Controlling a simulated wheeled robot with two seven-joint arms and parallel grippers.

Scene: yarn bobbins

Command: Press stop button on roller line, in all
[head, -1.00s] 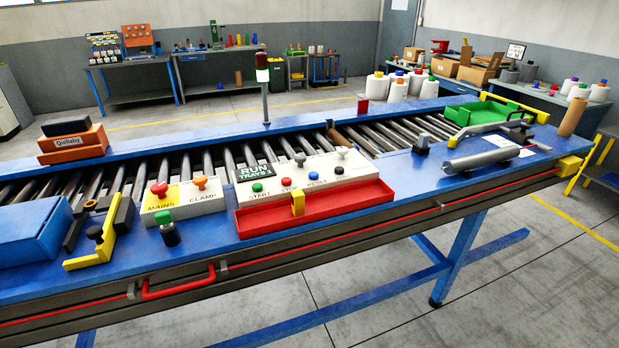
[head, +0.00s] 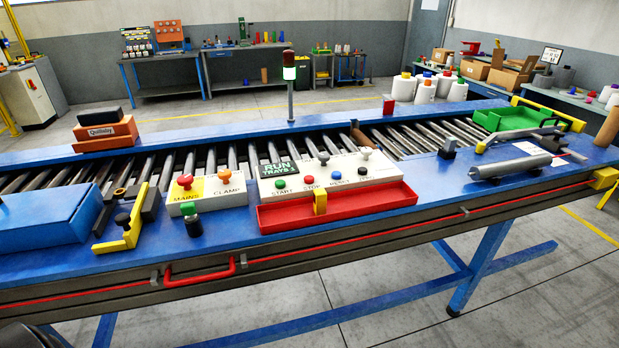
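The roller line (head: 230,157) runs across the blue bench (head: 285,245) in the head view. A white control box (head: 340,167) stands at its near side, with a "RUN TRAYS" sign (head: 279,169). Its front row has a green START button (head: 280,183), a red STOP button (head: 309,180), a blue RESET button (head: 336,175) and a dark button (head: 362,171). Two knobs stand behind them. To the left is a box with a red mushroom button (head: 185,181) marked MAINS and an orange one (head: 224,175) marked CLAMP. Neither gripper is in view.
A red tray (head: 375,200) lies right in front of the control box. A yellow bracket (head: 133,232), a blue box (head: 45,222) and a green-topped black cylinder (head: 192,222) stand left. A signal tower (head: 290,82) rises behind. A grey roller (head: 510,166) lies right.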

